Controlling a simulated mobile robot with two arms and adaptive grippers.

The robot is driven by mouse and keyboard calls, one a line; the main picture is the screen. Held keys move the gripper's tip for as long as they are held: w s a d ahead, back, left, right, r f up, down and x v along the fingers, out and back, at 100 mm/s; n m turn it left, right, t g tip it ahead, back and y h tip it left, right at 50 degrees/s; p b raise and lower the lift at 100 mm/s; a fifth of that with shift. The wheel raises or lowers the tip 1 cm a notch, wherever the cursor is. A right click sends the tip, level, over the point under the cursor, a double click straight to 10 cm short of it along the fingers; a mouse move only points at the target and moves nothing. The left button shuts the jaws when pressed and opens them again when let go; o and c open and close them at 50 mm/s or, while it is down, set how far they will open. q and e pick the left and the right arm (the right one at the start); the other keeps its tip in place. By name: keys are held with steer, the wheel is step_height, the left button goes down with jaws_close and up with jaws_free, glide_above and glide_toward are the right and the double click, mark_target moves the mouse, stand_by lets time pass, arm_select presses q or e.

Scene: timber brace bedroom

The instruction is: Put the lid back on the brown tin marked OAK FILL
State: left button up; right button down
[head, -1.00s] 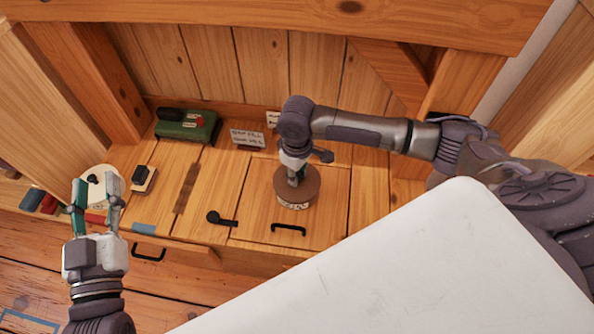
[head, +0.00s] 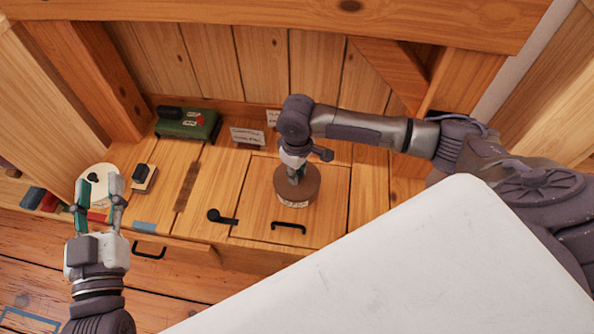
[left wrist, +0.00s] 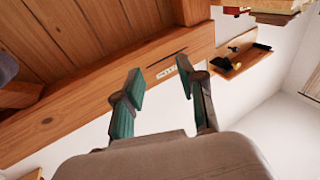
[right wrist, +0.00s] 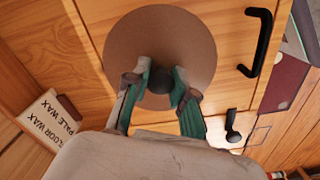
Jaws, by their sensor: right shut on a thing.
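The brown round tin (head: 311,190) stands upright on the wooden bench top, with a pale label low on its front; the label's words are too small to read. In the right wrist view a flat brown round lid (right wrist: 190,30) with a dark knob (right wrist: 153,82) fills the middle. My right gripper (head: 296,180) is over the tin, its fingers shut on the knob. The lid appears level on the tin, but its rim cannot be told apart from the tin, so I cannot tell if it is fully seated. My left gripper (head: 99,190) is open and empty, far left.
A green box (head: 187,124) and a white card (head: 247,136) stand behind, near the back boards. A cream piece with a dark knob (head: 94,177) and a small block (head: 144,178) lie left. Black handles (head: 289,226) are on the bench top. A white surface (head: 400,270) fills the front right.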

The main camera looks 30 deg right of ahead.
arm_select(q)
steer(key=shift+a+f+g, duration=0.1)
steer(key=shift+f+g, duration=0.3)
steer(key=shift+f, duration=0.2)
steer(key=shift+s+a+f+g+y, duration=0.1)
steer(key=shift+f+g+y, duration=0.2)
steer(key=shift+f, duration=0.25)
steer(key=shift+f, duration=0.1)
steer(key=shift+f+p, duration=0.25)
steer(key=shift+p, duration=0.05)
steer(key=shift+a+f+g, duration=0.2)
steer(key=shift+f+g, duration=0.3)
steer(key=shift+g, duration=0.1)
steer(key=shift+s+a+f+g+y+p, duration=0.15)
steer(key=shift+s+f+g+y+p, duration=0.2)
steer(key=shift+f, duration=0.3)
steer(key=shift+s+a+f+g+y+p, duration=0.1)
steer(key=shift+f+g, duration=0.35)
steer(key=shift+f, duration=0.15)
stand_by(0.4)
steer(key=shift+s+a+f+g, duration=0.1)
steer(key=shift+s+f+g, duration=0.15)
steer(key=shift+f, duration=0.15)
steer(key=shift+s+a+f+g, duration=0.1)
steer(key=shift+f+g, duration=0.15)
steer(key=shift+f, duration=0.1)
steer(key=shift+s+f, duration=0.15)
steer(key=shift+f, duration=0.1)
